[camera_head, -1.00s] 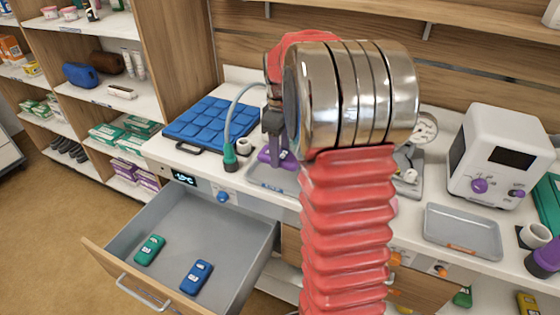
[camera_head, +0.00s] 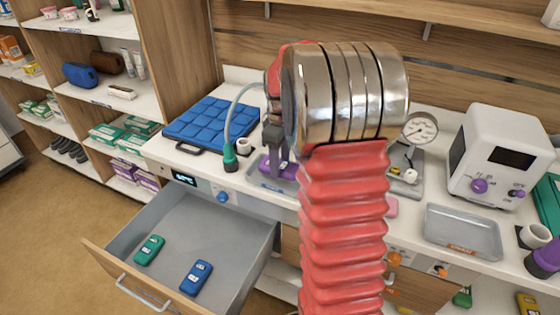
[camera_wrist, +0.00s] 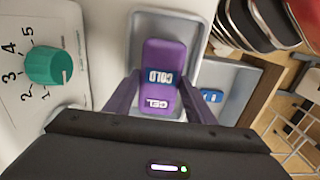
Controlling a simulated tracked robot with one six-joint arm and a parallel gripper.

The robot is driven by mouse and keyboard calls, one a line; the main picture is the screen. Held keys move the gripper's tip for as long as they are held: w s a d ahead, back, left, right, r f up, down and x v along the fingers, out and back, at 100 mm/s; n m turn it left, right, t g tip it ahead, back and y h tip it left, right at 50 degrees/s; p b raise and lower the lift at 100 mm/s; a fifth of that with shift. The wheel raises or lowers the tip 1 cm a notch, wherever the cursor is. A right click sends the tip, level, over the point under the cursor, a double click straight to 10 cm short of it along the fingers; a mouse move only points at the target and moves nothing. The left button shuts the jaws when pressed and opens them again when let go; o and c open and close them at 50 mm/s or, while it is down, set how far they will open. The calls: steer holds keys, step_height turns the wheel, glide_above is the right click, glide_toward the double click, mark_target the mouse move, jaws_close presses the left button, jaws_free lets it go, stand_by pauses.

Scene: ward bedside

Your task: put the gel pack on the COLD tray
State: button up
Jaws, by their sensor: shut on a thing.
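The purple gel pack (camera_wrist: 172,62) has a dark blue band reading COLD and a GEL label. My gripper (camera_wrist: 160,82) is shut on its sides, with a purple finger at each side. The pack lies flat over a grey tray (camera_wrist: 190,20) in the wrist view. I cannot tell whether it touches the tray floor. In the head view, this tray (camera_head: 256,179) is on the counter behind the open drawer, and the purple pack (camera_head: 272,166) shows partly beside my arm. My arm hides part of the tray, and its label is not readable.
The open drawer (camera_head: 205,228) holds a green pack (camera_head: 149,250) and a blue pack (camera_head: 196,277). A blue quilted pad (camera_head: 210,122) lies left of the tray. A teal knob (camera_wrist: 52,66) is close by. Another grey tray (camera_head: 463,238) with an orange label is at right.

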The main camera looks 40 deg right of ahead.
steer(key=shift+f, duration=0.45)
steer(key=o, duration=1.2)
steer(key=shift+r, duration=0.15)
step_height(320, 180, up, 13)
